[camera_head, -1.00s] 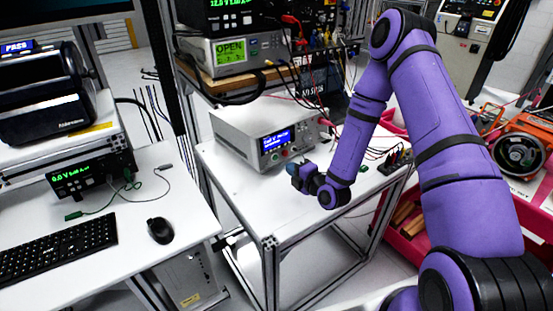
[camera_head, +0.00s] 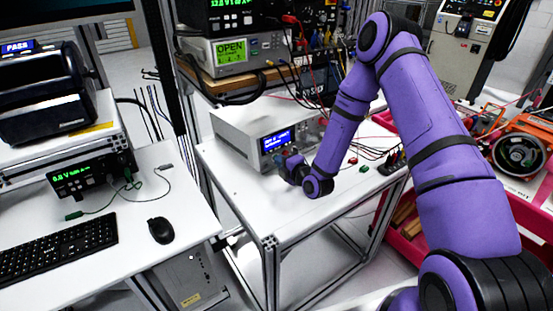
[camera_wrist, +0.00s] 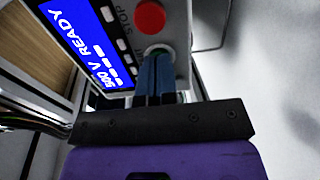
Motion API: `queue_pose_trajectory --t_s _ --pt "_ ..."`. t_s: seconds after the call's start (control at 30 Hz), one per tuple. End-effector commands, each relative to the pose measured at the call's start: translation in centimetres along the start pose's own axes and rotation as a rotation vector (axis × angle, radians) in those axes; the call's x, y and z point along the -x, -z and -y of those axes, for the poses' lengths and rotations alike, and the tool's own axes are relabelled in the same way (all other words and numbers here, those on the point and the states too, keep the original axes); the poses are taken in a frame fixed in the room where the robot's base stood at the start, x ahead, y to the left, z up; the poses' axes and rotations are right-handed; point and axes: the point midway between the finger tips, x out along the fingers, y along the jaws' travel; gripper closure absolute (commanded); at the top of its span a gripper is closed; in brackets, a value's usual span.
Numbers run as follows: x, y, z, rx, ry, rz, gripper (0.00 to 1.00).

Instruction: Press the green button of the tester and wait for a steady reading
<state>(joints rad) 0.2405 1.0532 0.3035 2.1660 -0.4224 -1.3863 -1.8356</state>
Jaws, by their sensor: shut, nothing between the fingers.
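The tester (camera_head: 238,130) is a white box on the middle table, with a lit blue screen (camera_head: 276,141). In the wrist view the screen (camera_wrist: 85,45) reads "500 V READY". A red button (camera_wrist: 150,16) marked STOP sits on its front panel. Below it is a pale round button ring (camera_wrist: 157,48), with my fingertips in front of it. The green button's face is not clearly visible behind them. My gripper (camera_wrist: 155,60) is shut and empty, its tips at or very near that ring; contact cannot be told. In the head view my gripper (camera_head: 282,158) is at the tester's front.
Cables and small connectors (camera_head: 392,160) lie on the table right of the tester. A shelf above holds another instrument (camera_head: 232,52) reading OPEN. The table's front part is clear. A desk with a mouse (camera_head: 160,230) and keyboard stands at left, and a red cart at right.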

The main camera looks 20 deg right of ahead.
Motion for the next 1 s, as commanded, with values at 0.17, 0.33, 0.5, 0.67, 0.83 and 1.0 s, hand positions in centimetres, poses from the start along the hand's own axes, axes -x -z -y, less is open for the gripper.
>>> queue_pose_trajectory --t_s 0.17,0.33,0.5,0.67,0.83,1.0 --pt "-0.04 0.00 0.00 0.000 0.000 0.000 1.00" --pt "-0.19 0.00 0.01 0.000 0.000 0.000 1.00" --pt "-0.36 -0.02 0.02 0.000 0.000 0.000 1.00" --pt "-0.53 -0.02 0.01 0.000 0.000 0.000 1.00" --pt "-0.61 -0.03 0.00 0.000 0.000 0.000 1.00" --pt "-0.41 -0.02 0.00 0.000 0.000 0.000 1.00"
